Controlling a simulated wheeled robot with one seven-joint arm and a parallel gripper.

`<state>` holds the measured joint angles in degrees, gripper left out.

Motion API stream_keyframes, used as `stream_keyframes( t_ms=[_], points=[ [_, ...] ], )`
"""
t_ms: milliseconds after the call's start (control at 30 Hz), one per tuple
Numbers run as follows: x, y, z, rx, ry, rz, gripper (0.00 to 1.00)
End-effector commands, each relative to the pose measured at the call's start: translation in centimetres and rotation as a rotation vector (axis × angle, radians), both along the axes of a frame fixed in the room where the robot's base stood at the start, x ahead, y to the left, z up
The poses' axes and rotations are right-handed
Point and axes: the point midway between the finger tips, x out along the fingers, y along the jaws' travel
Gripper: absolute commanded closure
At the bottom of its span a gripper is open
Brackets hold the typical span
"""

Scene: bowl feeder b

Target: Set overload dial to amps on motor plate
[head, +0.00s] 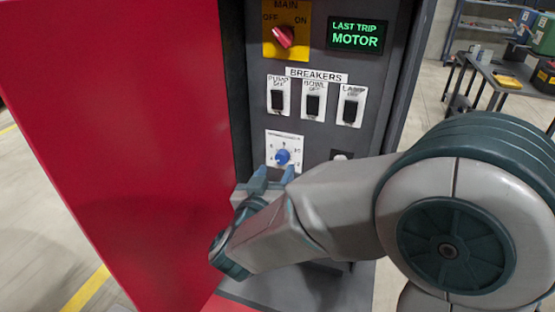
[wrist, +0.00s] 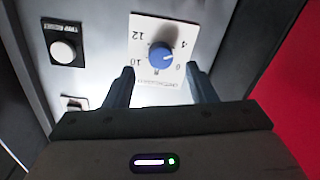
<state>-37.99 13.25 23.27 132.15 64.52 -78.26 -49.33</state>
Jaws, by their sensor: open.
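The overload dial is a blue knob (head: 283,157) on a white plate with a printed scale (head: 290,139), low on the grey panel. In the wrist view the knob (wrist: 162,55) has a pale pointer mark, and the numbers 12 and 10 are readable on its plate (wrist: 178,27). My gripper (head: 274,172) is just in front of the dial. In the wrist view my gripper (wrist: 160,75) is open, its dark fingers spread either side of the knob's lower part, with no clear contact. The motor plate is not recognisable in either view.
A display (head: 355,36) reads LAST TRIP MOTOR. Three black breakers (head: 313,105) sit above the dial. A white trip reset button (wrist: 63,52) is beside it. The red door (head: 110,120) stands open at left.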

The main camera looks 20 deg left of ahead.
Motion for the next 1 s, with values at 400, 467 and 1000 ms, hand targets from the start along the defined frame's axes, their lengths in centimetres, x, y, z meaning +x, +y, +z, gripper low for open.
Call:
stream_keyframes(
  t_ms=[400,467,1000],
  points=[
    [3.8,0.0,0.0,0.001,-0.001,0.002,0.49],
    [3.8,0.0,0.0,0.001,-0.001,0.003,0.49],
    [3.7,0.2,0.0,0.008,-0.002,0.006,0.94]
  ],
)
